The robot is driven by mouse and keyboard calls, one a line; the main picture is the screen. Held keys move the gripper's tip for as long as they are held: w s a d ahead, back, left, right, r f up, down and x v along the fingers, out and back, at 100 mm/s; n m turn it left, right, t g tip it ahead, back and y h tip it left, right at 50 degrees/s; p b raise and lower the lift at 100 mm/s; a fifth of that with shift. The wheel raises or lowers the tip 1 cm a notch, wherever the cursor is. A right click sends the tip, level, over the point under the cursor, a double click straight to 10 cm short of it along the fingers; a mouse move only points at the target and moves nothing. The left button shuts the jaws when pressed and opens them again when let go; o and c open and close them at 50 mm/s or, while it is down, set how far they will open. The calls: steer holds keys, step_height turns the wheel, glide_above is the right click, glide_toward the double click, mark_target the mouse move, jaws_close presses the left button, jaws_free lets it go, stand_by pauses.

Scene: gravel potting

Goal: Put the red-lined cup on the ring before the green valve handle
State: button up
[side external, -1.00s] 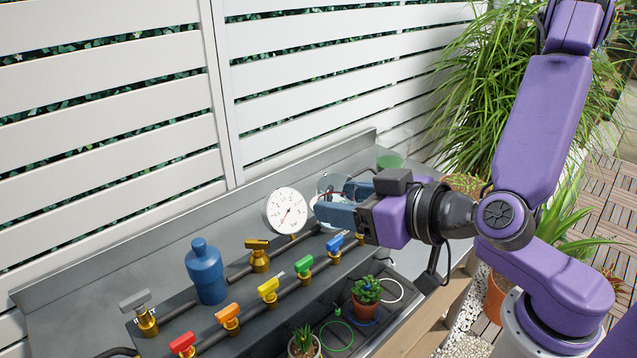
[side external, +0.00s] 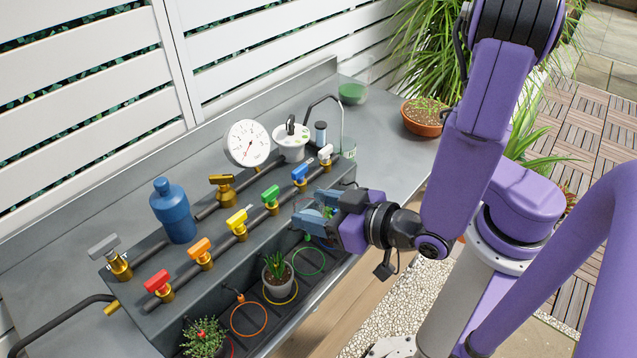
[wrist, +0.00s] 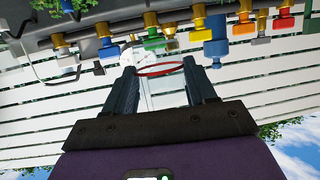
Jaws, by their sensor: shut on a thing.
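My gripper (side external: 308,212) is low over the bench in the side view, in front of the blue valve handle (side external: 300,173). It is shut on the red-lined cup, whose red ring (wrist: 160,69) shows between the fingers in the wrist view. The cup looks clear, and its walls are hard to make out. The green valve handle (side external: 270,194) is left of the gripper; it also shows beyond the fingers in the wrist view (wrist: 154,42). The green ring (side external: 309,262) lies bare in the tray, below and in front of that handle.
A potted aloe (side external: 277,270) stands by the yellow ring (side external: 284,299), next to the green ring. The orange ring (side external: 248,319) is bare. A leafy plant (side external: 205,338) is at the tray's near left. The pipe with valves, gauge (side external: 247,144) and blue bottle (side external: 174,209) stand behind.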

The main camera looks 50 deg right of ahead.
steer(key=shift+f, duration=5.95)
steer(key=shift+f, duration=0.6)
steer(key=o, duration=1.1)
steer(key=shift+o, duration=0.2)
steer(key=shift+r, duration=0.1)
